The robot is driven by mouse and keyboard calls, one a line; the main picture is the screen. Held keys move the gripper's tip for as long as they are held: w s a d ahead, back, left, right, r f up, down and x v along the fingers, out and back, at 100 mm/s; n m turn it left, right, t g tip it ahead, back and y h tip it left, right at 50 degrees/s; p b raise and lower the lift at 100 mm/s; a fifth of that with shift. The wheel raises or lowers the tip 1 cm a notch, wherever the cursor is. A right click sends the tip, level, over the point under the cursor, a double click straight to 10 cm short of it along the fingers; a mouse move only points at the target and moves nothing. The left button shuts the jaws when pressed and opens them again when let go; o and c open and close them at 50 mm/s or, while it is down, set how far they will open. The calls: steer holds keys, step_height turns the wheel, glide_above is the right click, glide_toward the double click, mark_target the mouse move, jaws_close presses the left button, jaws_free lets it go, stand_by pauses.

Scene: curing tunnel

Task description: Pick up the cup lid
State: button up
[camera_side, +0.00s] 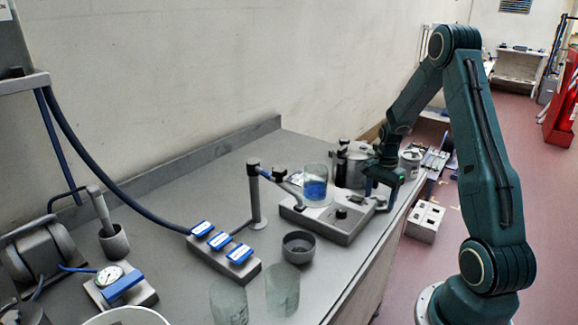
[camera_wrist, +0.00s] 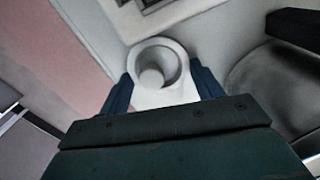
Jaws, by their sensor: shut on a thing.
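My gripper (camera_side: 380,200) is low over the right edge of the bench, beside the grey hotplate-like box. In the wrist view its two blue fingers (camera_wrist: 163,88) are closed on either side of a pale round piece. This piece, which looks like the cup lid (camera_wrist: 165,99), has a raised ring and a short round knob in its middle. In the side view the lid is too small and too hidden by the fingers to make out clearly. I cannot tell whether it touches the bench.
The box (camera_side: 318,225) bears a glass beaker (camera_side: 316,186) with blue contents. A steel pot (camera_side: 353,168) stands behind it. A dark cup (camera_side: 298,247), clear glasses (camera_side: 282,290) and a blue-labelled block (camera_side: 222,252) stand nearer. The bench front is partly clear.

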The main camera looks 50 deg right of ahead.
mark_target(380, 196)
step_height(380, 196, up, 20)
stand_by(0.7)
steer(key=shift+w, duration=0.1)
stand_by(0.4)
steer(key=w+a+n, duration=0.6)
steer(key=w+a, duration=0.7)
steer(key=w, duration=0.1)
steer(key=shift+w+r, duration=0.35)
steer(key=shift+f, duration=0.25)
steer(key=shift+f, duration=2.9)
steer(key=shift+f, duration=0.6)
